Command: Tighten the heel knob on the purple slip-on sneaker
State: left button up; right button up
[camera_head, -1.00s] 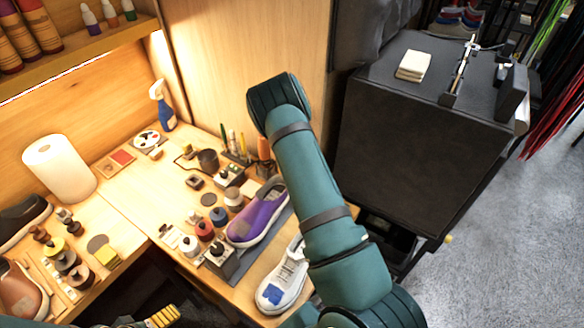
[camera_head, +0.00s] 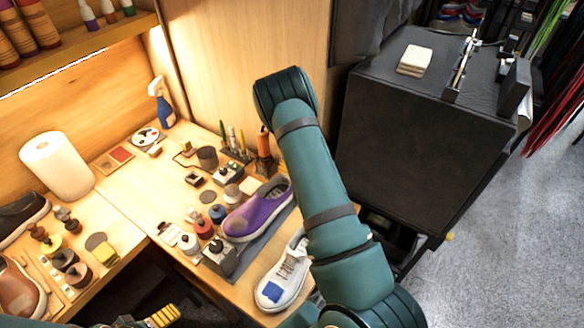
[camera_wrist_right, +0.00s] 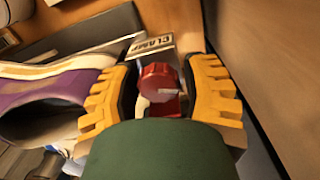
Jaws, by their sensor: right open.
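The purple slip-on sneaker (camera_head: 258,212) lies on a dark mat on the bench in the head view. In the right wrist view, its purple and white side (camera_wrist_right: 45,95) is at the left. A red knob (camera_wrist_right: 160,82) sits between the two yellow fingers of my right gripper (camera_wrist_right: 162,92), below a CLAMP label (camera_wrist_right: 150,44). The gripper is open, with gaps visible beside the knob. In the head view, my right arm hides this gripper and the knob. Part of my left gripper (camera_head: 165,315) shows at the bottom edge; its opening is unclear.
A white sneaker (camera_head: 284,276) with a blue patch lies in front of the purple one. Small jars (camera_head: 203,228) and a dark block (camera_head: 220,256) crowd its left side. A wooden panel (camera_wrist_right: 265,60) rises right of my right gripper. A black cabinet (camera_head: 425,140) stands right.

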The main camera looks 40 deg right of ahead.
jog(key=n, duration=0.1)
jog(key=n+b, duration=0.1)
jog(key=n, duration=0.1)
jog(key=shift+a+f, duration=0.15)
jog(key=shift+a, duration=0.05)
jog(key=n, duration=0.3)
jog(key=shift+d+b, duration=0.1)
jog(key=shift+b, duration=0.25)
jog(key=n+b, duration=0.1)
jog(key=n, duration=0.5)
jog(key=shift+b, duration=0.35)
jog(key=shift+n, duration=1.1)
jog(key=n+b, duration=0.1)
jog(key=n, duration=0.2)
jog(key=shift+h+b, duration=0.3)
jog(key=n+b, duration=0.1)
jog(key=n, duration=0.5)
jog(key=shift+r, duration=0.2)
